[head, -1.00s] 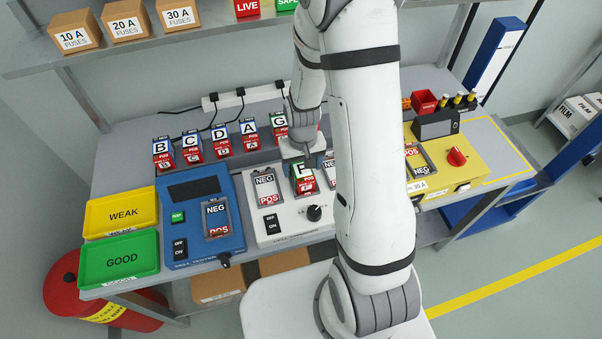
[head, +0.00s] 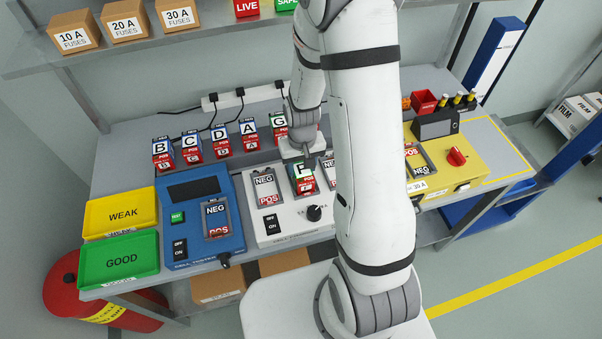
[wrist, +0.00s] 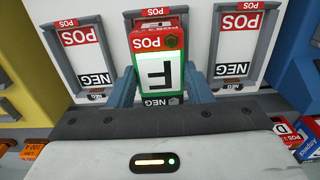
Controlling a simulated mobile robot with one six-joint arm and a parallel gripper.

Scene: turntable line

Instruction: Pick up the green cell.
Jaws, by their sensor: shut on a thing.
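The green cell (wrist: 147,93), marked F with a red POS end, sits at the middle bay of the white cell charger. It also shows in the head view (head: 303,171), partly covered by my gripper. My gripper (wrist: 160,92) is shut on it, with one blue-grey finger along each side. In the head view my gripper (head: 301,154) is over the back part of the charger (head: 284,222). Whether the cell is still seated in the bay or slightly raised, I cannot tell.
Empty bays (wrist: 80,58) (wrist: 236,45) lie on both sides of the cell. Several cells (head: 192,147) stand in a row behind. A blue cell tester (head: 190,212), a yellow WEAK tray (head: 95,218) and a green GOOD tray (head: 90,262) are at left. A yellow unit (head: 462,176) is at right.

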